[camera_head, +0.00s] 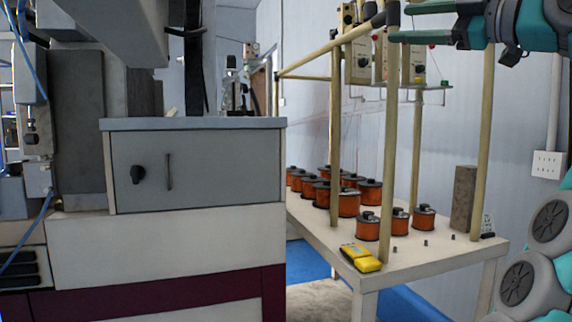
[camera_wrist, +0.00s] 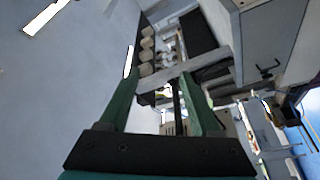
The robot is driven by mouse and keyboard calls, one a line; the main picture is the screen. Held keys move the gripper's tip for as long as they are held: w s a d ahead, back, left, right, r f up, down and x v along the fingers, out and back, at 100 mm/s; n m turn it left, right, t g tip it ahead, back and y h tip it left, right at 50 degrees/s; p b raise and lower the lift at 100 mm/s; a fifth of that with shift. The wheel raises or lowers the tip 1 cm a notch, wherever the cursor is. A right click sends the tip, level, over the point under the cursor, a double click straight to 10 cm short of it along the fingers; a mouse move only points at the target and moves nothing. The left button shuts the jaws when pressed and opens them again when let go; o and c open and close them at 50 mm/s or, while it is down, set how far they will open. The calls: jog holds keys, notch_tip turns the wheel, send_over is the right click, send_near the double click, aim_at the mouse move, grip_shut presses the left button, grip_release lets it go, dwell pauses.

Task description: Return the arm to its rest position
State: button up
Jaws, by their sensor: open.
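My gripper (camera_head: 398,22) is at the top right of the head view, raised above the white table and pointing left. Its two teal fingers are apart, with nothing between them. In the wrist view the fingers of my gripper (camera_wrist: 158,82) also stand apart and empty. My teal arm comes in from the right edge of the head view, and its lower links show at the bottom right.
Wooden posts (camera_head: 390,140) rise from the white table (camera_head: 400,262), close to my gripper. Several copper coils (camera_head: 348,203) and a yellow multimeter (camera_head: 361,257) are on it. A grey cabinet (camera_head: 225,170) stands left. A control box (camera_head: 358,58) hangs behind the posts.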

jog(key=w+a+f+m+g+h, duration=0.1)
jog(key=w+a+f+m+g, duration=0.25)
jog(key=f, duration=0.35)
jog(key=w+a+f+m+g+h, duration=0.1)
jog(key=w+a+f+m+g, duration=0.1)
jog(key=w+a+f+m, duration=0.4)
jog(key=s+a+f+m+g+h, duration=0.1)
jog(key=s+a+f+m+g, duration=0.2)
jog(key=f, duration=0.7)
jog(key=s+a+f+g+h, duration=0.15)
jog(key=s+f, duration=0.25)
jog(key=f, duration=0.5)
jog(key=s+f+m+g+h, duration=0.2)
jog(key=s+f, duration=0.5)
jog(key=f, duration=0.3)
jog(key=s+f+m+g+h, duration=0.1)
jog(key=s+f+h, duration=0.1)
jog(key=s+f, duration=0.65)
jog(key=s+d+f+m+g+h, duration=0.1)
jog(key=s+d+f, duration=0.3)
jog(key=s+f, duration=0.4)
jog(key=s+d+f+m+g+h, duration=0.2)
jog(key=s+d+f+g+h, duration=0.1)
jog(key=s+f, duration=0.6)
jog(key=shift+s+d+f+g, duration=0.25)
jog(key=shift+s+d+g, duration=0.05)
jog(key=shift+d, duration=0.45)
